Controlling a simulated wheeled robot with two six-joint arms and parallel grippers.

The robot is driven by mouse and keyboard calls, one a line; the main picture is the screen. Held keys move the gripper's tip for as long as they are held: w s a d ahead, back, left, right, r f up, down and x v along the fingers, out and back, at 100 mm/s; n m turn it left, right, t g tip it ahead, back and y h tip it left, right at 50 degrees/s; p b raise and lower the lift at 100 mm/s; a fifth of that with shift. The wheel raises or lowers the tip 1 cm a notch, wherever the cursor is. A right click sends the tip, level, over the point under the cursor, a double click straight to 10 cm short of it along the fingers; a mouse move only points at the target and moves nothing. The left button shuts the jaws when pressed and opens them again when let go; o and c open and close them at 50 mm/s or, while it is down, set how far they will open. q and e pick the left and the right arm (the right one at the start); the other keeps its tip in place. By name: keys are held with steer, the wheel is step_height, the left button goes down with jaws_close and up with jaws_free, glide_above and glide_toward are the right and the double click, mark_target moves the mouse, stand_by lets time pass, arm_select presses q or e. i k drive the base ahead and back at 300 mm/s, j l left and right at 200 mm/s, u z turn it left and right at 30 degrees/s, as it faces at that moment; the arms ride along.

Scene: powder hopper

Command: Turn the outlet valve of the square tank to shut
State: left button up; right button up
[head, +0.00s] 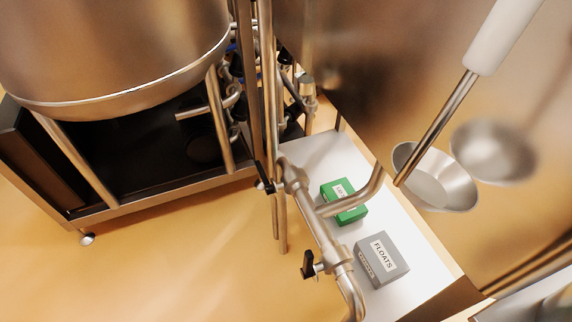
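A large brushed-metal wall (375,60), which looks like the square tank, fills the upper right. A steel pipe (322,232) runs below it over the white surface. A valve with a black handle (308,264) sits on the lower part of this pipe, at its left side. Another small black handle (267,186) is higher up, near the upright pipes. I cannot tell which of them is the square tank's outlet valve, or whether either is open or shut. Neither of my grippers is in view.
A steel ladle (450,181) with a white handle (503,35) is in front of the metal wall, which mirrors it. A green box (350,213) and a grey FLOATS box (366,272) are on the white surface (314,150).

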mark_target(269, 188)
steer(key=i+j+z, duration=0.15)
steer(key=j+z, duration=0.2)
steer(key=j, duration=0.15)
steer(key=i+j+z, duration=0.1)
steer(key=j+z, duration=0.25)
steer(key=j, duration=0.15)
steer(key=j+z, duration=0.35)
steer(key=j, duration=0.15)
